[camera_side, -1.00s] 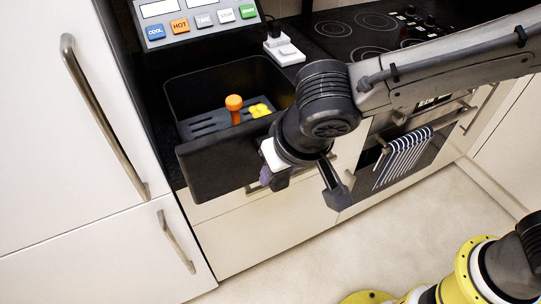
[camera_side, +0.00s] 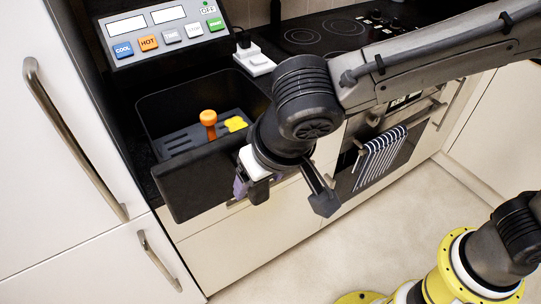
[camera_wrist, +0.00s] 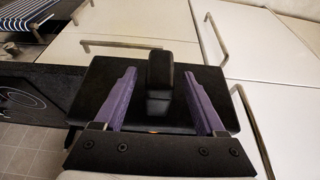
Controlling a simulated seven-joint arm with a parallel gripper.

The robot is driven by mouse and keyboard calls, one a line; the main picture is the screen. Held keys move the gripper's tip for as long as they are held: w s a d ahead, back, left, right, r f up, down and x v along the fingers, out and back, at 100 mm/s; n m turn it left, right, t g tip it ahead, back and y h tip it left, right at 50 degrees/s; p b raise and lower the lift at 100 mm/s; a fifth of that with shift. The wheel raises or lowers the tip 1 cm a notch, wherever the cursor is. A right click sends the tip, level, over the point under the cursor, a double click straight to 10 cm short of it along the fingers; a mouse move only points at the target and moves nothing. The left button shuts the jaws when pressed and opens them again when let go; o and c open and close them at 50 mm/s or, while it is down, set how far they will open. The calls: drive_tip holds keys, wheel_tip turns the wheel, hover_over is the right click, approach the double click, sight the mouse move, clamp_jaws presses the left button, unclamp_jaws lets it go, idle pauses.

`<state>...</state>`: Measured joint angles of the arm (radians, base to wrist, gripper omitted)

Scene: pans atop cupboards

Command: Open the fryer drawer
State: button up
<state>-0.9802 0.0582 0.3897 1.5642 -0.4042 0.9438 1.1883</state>
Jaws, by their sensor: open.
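The black fryer drawer (camera_side: 150,112) stands pulled out from under the control panel in the side view. Its slotted basket floor shows, with an orange knob-like piece (camera_side: 208,118) and a yellow piece (camera_side: 236,124) inside. My gripper (camera_side: 256,190) is at the right part of the drawer's front panel (camera_side: 195,182), and my wrist hides that end. In the wrist view, my gripper (camera_wrist: 160,74) is open, with a purple finger on each side of the black drawer handle (camera_wrist: 160,85). I cannot tell whether either finger touches it.
The control panel (camera_side: 160,36) has coloured buttons. A white switch block (camera_side: 254,63) and a black cooktop (camera_side: 325,35) lie to the right. Cupboard handles (camera_side: 70,135) stick out at left. A striped towel (camera_side: 380,158) hangs on the oven. The floor (camera_side: 310,260) in front is clear.

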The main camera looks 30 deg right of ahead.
drive_tip(key=v, duration=1.1)
drive_tip(key=shift+s+r, duration=0.2)
drive_tip(key=shift+r, duration=0.15)
drive_tip(key=w+d+r+m, duration=0.2)
drive_tip(key=d+m, duration=0.1)
drive_tip(key=d, duration=0.9)
drive_tip(key=w+d+r+m, duration=0.1)
drive_tip(key=d+r+m, duration=0.1)
drive_tip(key=d, duration=1)
drive_tip(key=s+d+f+t, duration=0.1)
drive_tip(key=s+d+f, duration=0.3)
drive_tip(key=s+d, duration=0.35)
drive_tip(key=s+d+f+n, duration=0.1)
drive_tip(key=s+f+n, duration=0.4)
drive_tip(key=f, duration=0.2)
drive_tip(key=shift+f, duration=0.2)
